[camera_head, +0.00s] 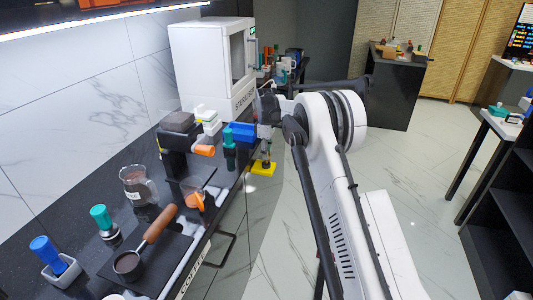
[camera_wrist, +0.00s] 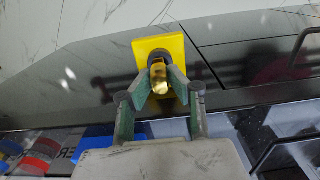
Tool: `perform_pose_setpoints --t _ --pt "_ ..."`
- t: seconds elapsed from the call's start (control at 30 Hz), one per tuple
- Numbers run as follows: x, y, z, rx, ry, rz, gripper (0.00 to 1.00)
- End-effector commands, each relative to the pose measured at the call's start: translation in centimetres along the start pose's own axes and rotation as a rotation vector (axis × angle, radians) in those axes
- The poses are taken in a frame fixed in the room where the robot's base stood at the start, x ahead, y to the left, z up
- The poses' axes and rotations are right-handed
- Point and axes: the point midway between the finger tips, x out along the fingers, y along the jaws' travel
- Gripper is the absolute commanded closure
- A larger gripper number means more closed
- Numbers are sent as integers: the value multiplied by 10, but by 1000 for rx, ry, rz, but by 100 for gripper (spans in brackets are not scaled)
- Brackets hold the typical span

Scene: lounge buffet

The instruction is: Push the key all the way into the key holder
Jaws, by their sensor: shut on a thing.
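The yellow square key holder (camera_wrist: 176,42) with a dark round part at its middle is at the top centre of the wrist view. It shows low beside the counter front in the head view (camera_head: 263,169). My gripper (camera_wrist: 160,78) is shut on the gold key (camera_wrist: 158,86), whose end shows between the fingertips. The key is lined up over the dark part of the holder. I cannot tell how far the key is in. In the head view my gripper (camera_head: 267,150) is just above the yellow holder, and the key is too small to make out.
The black counter along the wall bears a white machine (camera_head: 212,65), a blue bin (camera_head: 242,132), a glass jug (camera_head: 138,186) and a wooden-handled portafilter (camera_head: 145,243). A cabinet handle (camera_head: 222,247) sticks out of the counter front. Open floor (camera_head: 290,215) lies right of the counter.

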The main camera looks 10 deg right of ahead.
Motion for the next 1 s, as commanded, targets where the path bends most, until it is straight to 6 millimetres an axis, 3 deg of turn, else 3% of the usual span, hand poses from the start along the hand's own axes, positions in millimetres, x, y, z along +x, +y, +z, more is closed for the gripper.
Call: perform_pose_setpoints --t 0.93,0.97,1.0 --pt "12 0 0 0 0 0 100" --pt "11 0 0 0 0 0 81" --pt "11 0 0 0 0 0 75"
